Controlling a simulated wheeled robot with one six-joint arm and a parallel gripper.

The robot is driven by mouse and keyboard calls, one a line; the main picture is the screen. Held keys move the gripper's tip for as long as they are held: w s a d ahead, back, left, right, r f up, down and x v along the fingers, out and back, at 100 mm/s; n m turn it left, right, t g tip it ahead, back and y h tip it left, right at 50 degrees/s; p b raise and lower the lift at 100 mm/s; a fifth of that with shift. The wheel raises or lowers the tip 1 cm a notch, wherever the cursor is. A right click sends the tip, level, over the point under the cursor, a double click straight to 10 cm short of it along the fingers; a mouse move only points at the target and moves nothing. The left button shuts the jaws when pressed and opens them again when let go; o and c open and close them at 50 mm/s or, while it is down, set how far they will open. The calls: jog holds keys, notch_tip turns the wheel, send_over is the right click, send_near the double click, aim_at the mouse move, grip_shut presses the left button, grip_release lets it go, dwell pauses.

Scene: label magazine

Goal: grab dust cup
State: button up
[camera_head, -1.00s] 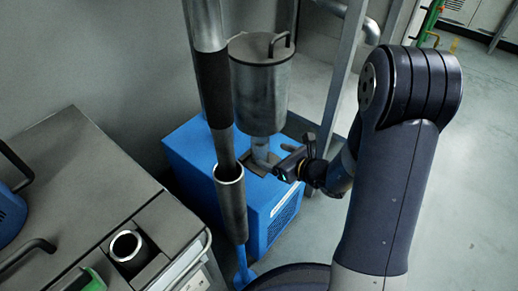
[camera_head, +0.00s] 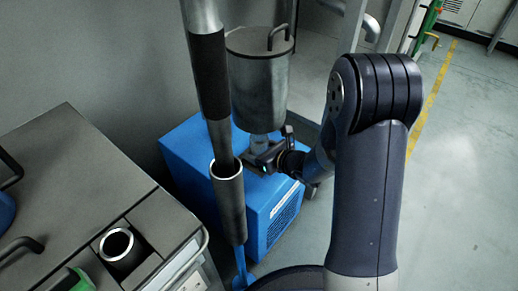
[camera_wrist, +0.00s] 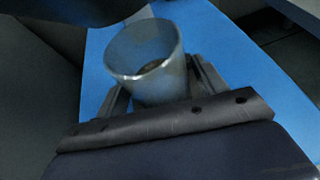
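The dust cup (camera_wrist: 150,65) is a small grey metal cup with an open top, in the middle of the wrist view. In the head view the cup (camera_head: 258,146) stands upright on the blue box (camera_head: 200,160), under the hanging metal cylinder (camera_head: 258,85). Its lower part is hidden there by my gripper (camera_head: 262,165). In the wrist view my gripper (camera_wrist: 162,85) is open, with one finger on each side of the cup. Whether either finger touches the cup is hard to tell.
A vertical pipe (camera_head: 208,75) with a dark sleeve (camera_head: 229,195) stands just left of the cup. A grey cabinet (camera_head: 75,170) with a round port (camera_head: 117,244) is at the left. A metal frame post (camera_head: 347,30) is behind my arm. Floor at the right is clear.

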jog(key=c, duration=0.8)
jog(key=shift+r+p, duration=0.2)
jog(key=shift+p, duration=0.2)
jog(key=shift+c, duration=0.2)
